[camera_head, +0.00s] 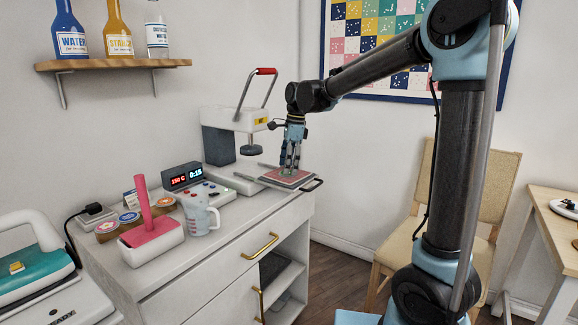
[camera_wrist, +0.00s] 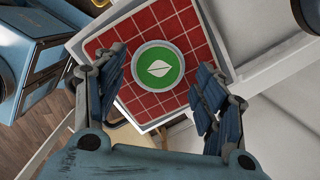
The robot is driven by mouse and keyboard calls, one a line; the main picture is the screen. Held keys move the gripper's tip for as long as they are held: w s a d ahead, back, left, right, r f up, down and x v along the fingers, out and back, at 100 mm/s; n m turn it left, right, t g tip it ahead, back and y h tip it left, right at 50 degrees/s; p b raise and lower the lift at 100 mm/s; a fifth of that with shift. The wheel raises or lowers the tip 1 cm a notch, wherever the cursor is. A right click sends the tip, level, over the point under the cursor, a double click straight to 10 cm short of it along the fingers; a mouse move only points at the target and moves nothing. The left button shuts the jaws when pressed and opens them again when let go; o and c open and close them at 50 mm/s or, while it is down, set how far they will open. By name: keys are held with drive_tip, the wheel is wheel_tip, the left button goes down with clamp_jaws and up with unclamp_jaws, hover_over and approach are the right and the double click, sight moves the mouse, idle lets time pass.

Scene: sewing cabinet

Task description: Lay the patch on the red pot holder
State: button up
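The red pot holder (camera_wrist: 118,38) has a pale grid and lies flat on the pull-out plate of the heat press; it also shows in the head view (camera_head: 299,180). The round green patch (camera_wrist: 158,68), with a white rim and a white leaf, appears to lie flat near the middle of the pot holder. My gripper (camera_wrist: 163,88) is above it, open, with its fingers apart on either side of the patch and visible gaps to it. In the head view my gripper (camera_head: 289,168) points down over the pot holder and partly hides the patch.
The heat press (camera_head: 221,140) with its red-tipped lever stands behind the plate. A control box (camera_head: 184,177), a measuring jug (camera_head: 200,216), a white tray (camera_head: 150,252) with a pink upright piece, and a wooden holder (camera_head: 107,234) with round patches stand left on the cabinet.

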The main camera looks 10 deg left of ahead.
drive_tip(key=shift+r, duration=0.1)
wheel_tip(320, 180, up, 12)
drive_tip(key=d, duration=0.1)
drive_tip(key=shift+w+d+f, duration=0.2)
drive_tip(key=shift+w+d, duration=0.15)
drive_tip(key=shift+d, duration=0.05)
idle(0.5)
drive_tip(key=s+d+f+n, duration=0.2)
drive_tip(key=s+d+f, duration=0.1)
drive_tip(key=d, duration=0.5)
drive_tip(key=s+d+f+n+t, duration=0.1)
drive_tip(key=s+d+f+n, duration=0.15)
drive_tip(key=d, duration=0.55)
drive_tip(key=s+d+f+n, duration=0.2)
drive_tip(key=s+d+f, duration=0.1)
drive_tip(key=d, duration=0.5)
drive_tip(key=s+d+f+n+h, duration=0.1)
drive_tip(key=s+d+f+n, duration=0.2)
drive_tip(key=s+d+f, duration=0.4)
drive_tip(key=s+d+f+n+t, duration=0.1)
drive_tip(key=s+d+f+n, duration=0.3)
drive_tip(key=s+d+f, duration=0.3)
wheel_tip(320, 180, down, 5)
drive_tip(key=shift+s+d+f+t+h, duration=0.1)
drive_tip(key=shift+s+d+t+h, duration=0.2)
drive_tip(key=shift+s, duration=0.5)
